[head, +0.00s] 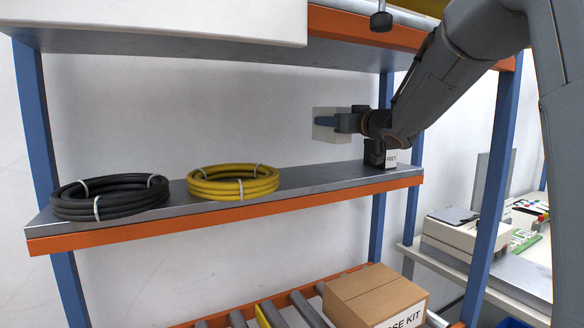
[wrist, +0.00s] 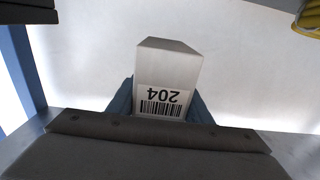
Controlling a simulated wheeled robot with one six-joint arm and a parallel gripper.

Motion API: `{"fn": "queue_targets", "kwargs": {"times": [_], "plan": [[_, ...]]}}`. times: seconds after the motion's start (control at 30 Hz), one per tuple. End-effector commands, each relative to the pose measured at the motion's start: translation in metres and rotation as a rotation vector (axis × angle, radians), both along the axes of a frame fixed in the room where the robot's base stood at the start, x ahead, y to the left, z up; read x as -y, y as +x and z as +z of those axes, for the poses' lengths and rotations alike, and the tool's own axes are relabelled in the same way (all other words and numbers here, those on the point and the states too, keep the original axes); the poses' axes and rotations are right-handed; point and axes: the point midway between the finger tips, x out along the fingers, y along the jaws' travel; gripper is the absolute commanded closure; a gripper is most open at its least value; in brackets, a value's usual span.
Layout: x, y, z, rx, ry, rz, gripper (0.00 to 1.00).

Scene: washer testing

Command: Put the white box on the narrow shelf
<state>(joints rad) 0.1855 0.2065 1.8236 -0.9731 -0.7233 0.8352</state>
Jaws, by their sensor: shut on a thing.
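The white box (head: 326,124) is held in my gripper (head: 338,121), above the narrow shelf. In the wrist view the white box (wrist: 166,75) shows a label with a barcode and the number 204, upside down in the picture. The blue fingers of my gripper (wrist: 160,100) are shut on its two sides. The narrow shelf (head: 300,182) is a grey board with an orange front edge between blue posts. The box is apart from the shelf surface, with the white wall behind it.
A black hose coil (head: 110,196) and a yellow hose coil (head: 233,182) lie on the shelf's left and middle. A dark labelled block (head: 378,155) stands on its right, under my arm. A cardboard box (head: 374,297) sits on rollers below. An upper shelf (head: 345,24) hangs overhead.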

Motion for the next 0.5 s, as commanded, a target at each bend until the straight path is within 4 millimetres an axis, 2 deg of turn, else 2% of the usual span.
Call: {"fn": "queue_targets", "kwargs": {"times": [0.2,0.5], "plan": [[0.000,0.000,-0.039,-0.004,0.003,-0.001,0.93],[0.000,0.000,-0.064,-0.003,0.002,0.000,0.93]]}}
